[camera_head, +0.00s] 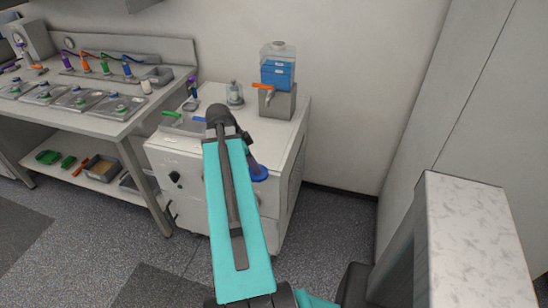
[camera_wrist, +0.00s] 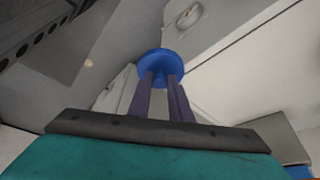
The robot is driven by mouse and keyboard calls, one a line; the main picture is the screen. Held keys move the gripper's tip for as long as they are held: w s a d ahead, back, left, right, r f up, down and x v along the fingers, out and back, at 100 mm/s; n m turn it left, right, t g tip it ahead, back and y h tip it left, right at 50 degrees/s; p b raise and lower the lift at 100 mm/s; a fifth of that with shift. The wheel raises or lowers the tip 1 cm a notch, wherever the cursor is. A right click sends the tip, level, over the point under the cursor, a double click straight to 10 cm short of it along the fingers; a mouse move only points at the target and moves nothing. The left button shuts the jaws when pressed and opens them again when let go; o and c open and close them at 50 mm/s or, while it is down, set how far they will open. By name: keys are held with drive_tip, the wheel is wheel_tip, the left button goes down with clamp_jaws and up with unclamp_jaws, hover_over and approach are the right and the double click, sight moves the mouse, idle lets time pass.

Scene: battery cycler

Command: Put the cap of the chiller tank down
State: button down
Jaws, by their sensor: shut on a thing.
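The blue round cap (camera_wrist: 160,62) is between the two dark fingers of my gripper (camera_wrist: 160,80), which is shut on it in the wrist view. In the head view the cap (camera_head: 259,173) shows just right of my teal arm, in front of or over the front edge of the white chiller cabinet (camera_head: 288,150). I cannot tell its exact height there. My arm hides most of the gripper and part of the cabinet front in the head view. The tank's opening cannot be made out.
A bench (camera_head: 100,122) with trays and coloured handles is at left. A pale tall block (camera_head: 480,240) stands at right.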

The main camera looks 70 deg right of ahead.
drive_tip(key=shift+d, duration=0.1)
drive_tip(key=shift+d, duration=0.55)
drive_tip(key=d+p, duration=0.1)
drive_tip(key=d, duration=0.4)
drive_tip(key=d+f+p, duration=0.1)
drive_tip(key=d+p, duration=0.1)
drive_tip(key=d, duration=0.2)
drive_tip(key=s+d+p, duration=0.1)
drive_tip(key=d+p, duration=0.1)
drive_tip(key=d, duration=0.3)
drive_tip(key=shift+d+f, duration=0.2)
drive_tip(key=shift+d, duration=0.1)
drive_tip(key=shift+f, duration=0.15)
drive_tip(key=shift+f+p, duration=1.05)
drive_tip(key=shift+f, duration=0.6)
drive_tip(key=c, duration=1.6)
unclamp_jaws()
drive_tip(key=shift+f, duration=0.1)
